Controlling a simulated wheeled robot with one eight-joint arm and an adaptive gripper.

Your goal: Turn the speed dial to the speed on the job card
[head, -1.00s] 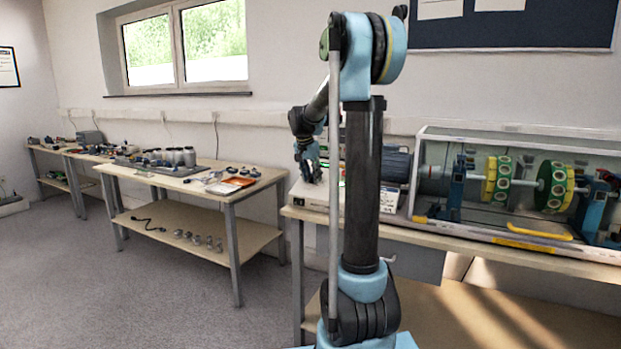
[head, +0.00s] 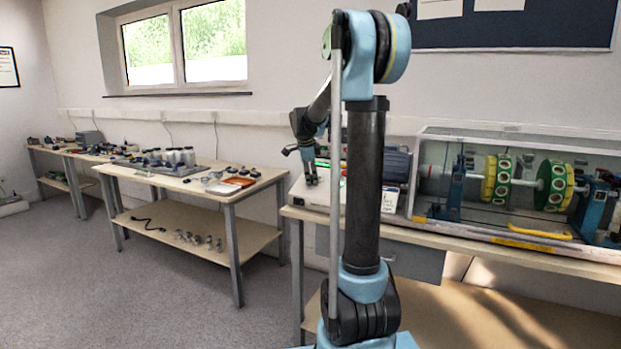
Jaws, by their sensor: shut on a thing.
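My gripper (head: 311,180) is at the front of a pale control box (head: 322,195) on the right-hand bench, left of my arm's dark column. Its fingers point down and are closed at the box's face. The speed dial is too small and too covered by the fingers to make out. A green lit patch (head: 342,168) shows on the box, partly behind my column. A white card with print (head: 389,200) stands just right of the column; its text is too small to read, and I cannot tell whether it is the job card.
A clear-covered rig (head: 520,185) with yellow and green discs on a shaft fills the right of the bench (head: 480,243). A yellow handle (head: 540,233) lies along its front. A table (head: 200,180) with small parts stands left. The floor (head: 130,290) in front is clear.

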